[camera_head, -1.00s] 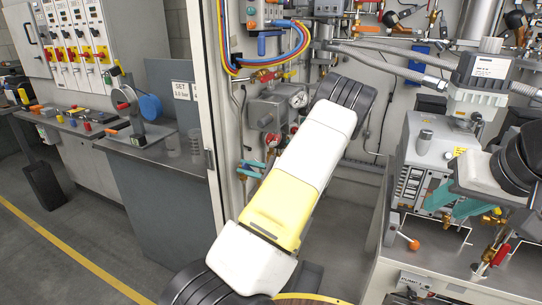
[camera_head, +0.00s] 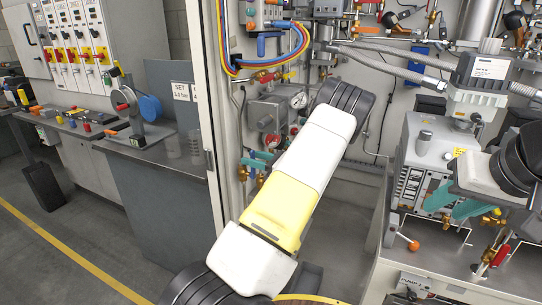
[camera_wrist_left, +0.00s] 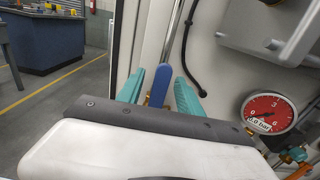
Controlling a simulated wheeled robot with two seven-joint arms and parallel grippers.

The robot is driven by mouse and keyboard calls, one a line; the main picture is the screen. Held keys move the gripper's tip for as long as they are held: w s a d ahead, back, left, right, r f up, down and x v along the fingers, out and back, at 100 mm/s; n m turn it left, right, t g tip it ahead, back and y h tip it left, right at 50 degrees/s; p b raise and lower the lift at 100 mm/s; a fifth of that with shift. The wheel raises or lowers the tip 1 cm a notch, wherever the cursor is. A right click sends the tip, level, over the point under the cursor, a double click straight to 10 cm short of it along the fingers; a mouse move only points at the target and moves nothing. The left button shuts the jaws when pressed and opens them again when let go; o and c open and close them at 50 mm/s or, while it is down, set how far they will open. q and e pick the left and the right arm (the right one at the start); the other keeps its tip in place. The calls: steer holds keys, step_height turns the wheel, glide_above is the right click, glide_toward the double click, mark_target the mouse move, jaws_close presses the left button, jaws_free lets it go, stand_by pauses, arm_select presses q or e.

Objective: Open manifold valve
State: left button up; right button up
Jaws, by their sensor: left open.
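A blue lever handle (camera_wrist_left: 159,86) stands upright between the two teal fingers of my open left gripper (camera_wrist_left: 158,90) in the left wrist view. A gap shows on either side of it; I cannot tell whether a finger touches it. In the head view my left gripper (camera_head: 259,160) is at the brass valves (camera_head: 243,173) on the back panel, and my white and yellow forearm hides much of that area. The lever is too small there to make out clearly. My right gripper (camera_head: 456,202) is at the right, in front of the grey pump unit; its finger gap is unclear.
A red-faced gauge (camera_wrist_left: 268,113) reading 0.0 bar sits right of the fingers in the wrist view. A cabinet post (camera_head: 206,110) stands close on the left.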

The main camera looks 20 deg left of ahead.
arm_select(q)
steer(key=shift+d, duration=0.15)
steer(key=shift+s+d, duration=0.1)
steer(key=shift+d, duration=0.7)
steer(key=shift+d, duration=0.1)
steer(key=d, duration=0.5)
steer(key=shift+s+d, duration=0.25)
steer(key=shift+d, duration=0.15)
